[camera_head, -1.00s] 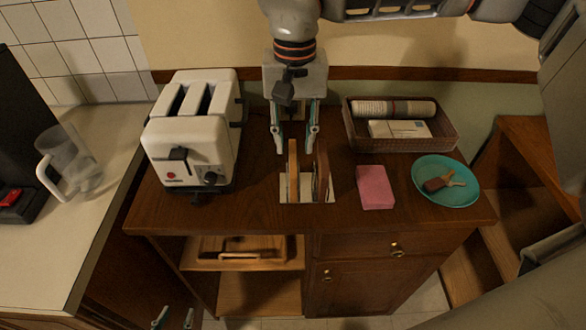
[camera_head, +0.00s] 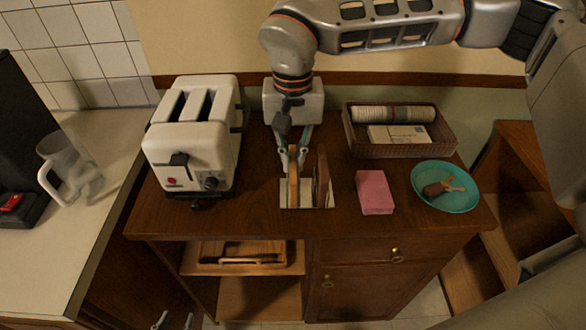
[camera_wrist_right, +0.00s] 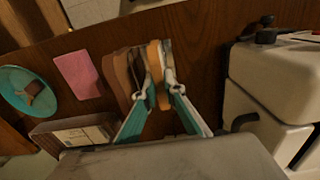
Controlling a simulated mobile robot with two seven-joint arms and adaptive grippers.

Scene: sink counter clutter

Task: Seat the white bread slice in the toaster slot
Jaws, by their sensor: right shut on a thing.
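The white bread slice (camera_head: 293,190), with a tan crust, stands upright beside a darker brown slice (camera_head: 320,178) on a pale holder (camera_head: 309,202) on the counter. My right gripper (camera_head: 293,152) is shut on the white slice's upper edge from above; the right wrist view shows its fingers (camera_wrist_right: 160,92) on either side of the tan-edged slice (camera_wrist_right: 155,58). The toaster (camera_head: 195,135), cream with two empty-looking top slots, stands to the left. My left gripper (camera_head: 174,319) shows only its fingertips at the bottom edge, apart and empty.
A pink sponge (camera_head: 374,192) and a teal plate (camera_head: 447,202) with keys lie right of the slices. A wicker basket (camera_head: 398,146) stands behind them. A clear pitcher (camera_head: 72,172) stands on the left counter. Bare wood separates the toaster from the holder.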

